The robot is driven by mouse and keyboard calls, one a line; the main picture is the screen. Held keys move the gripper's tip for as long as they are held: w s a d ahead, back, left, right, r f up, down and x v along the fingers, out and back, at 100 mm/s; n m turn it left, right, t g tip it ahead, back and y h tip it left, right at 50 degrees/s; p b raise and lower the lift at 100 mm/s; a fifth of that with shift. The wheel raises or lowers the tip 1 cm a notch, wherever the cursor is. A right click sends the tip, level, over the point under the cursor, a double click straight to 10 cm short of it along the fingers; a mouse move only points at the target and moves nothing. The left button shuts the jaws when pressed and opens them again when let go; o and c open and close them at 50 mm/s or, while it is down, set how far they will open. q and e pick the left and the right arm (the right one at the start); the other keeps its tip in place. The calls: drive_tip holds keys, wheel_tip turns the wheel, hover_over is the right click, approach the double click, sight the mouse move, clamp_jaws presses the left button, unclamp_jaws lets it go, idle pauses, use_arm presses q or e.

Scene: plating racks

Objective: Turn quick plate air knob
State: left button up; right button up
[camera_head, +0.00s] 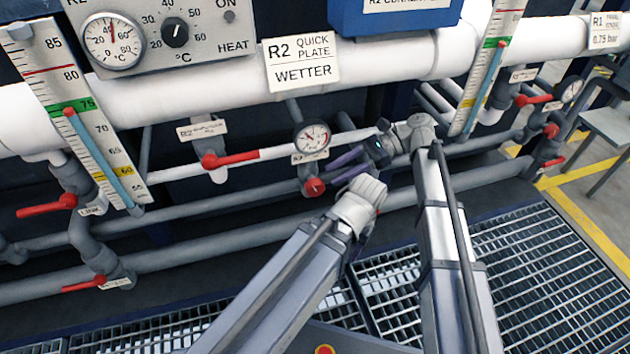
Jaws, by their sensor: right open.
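A small red round knob (313,187) sits on a grey pipe fitting below a round pressure gauge (311,137) with a label plate under it. I take it for the air knob, but the label is too small to read. My right gripper (334,173) reaches in from the right with two purple fingers pointing left. They are open, with the tips just right of the knob and apart from it as far as I can see. My left arm (355,210) comes up from the lower left; its wrist ends below the right fingers and its gripper does not show.
A red lever valve (230,160) is on the white pipe left of the gauge. A sign reading R2 quick plate wetter (301,62) hangs on the large white pipe above. More red levers (47,206) are at the left. Metal grating (540,275) covers the floor.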

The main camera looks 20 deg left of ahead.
sight(321, 182)
drive_tip(key=b+x, duration=0.2)
drive_tip(key=x, duration=0.3)
drive_tip(key=shift+s+a+f, duration=0.1)
drive_tip(key=shift+s+f, duration=0.05)
drive_tip(key=shift+x, duration=0.75)
clamp_jaws()
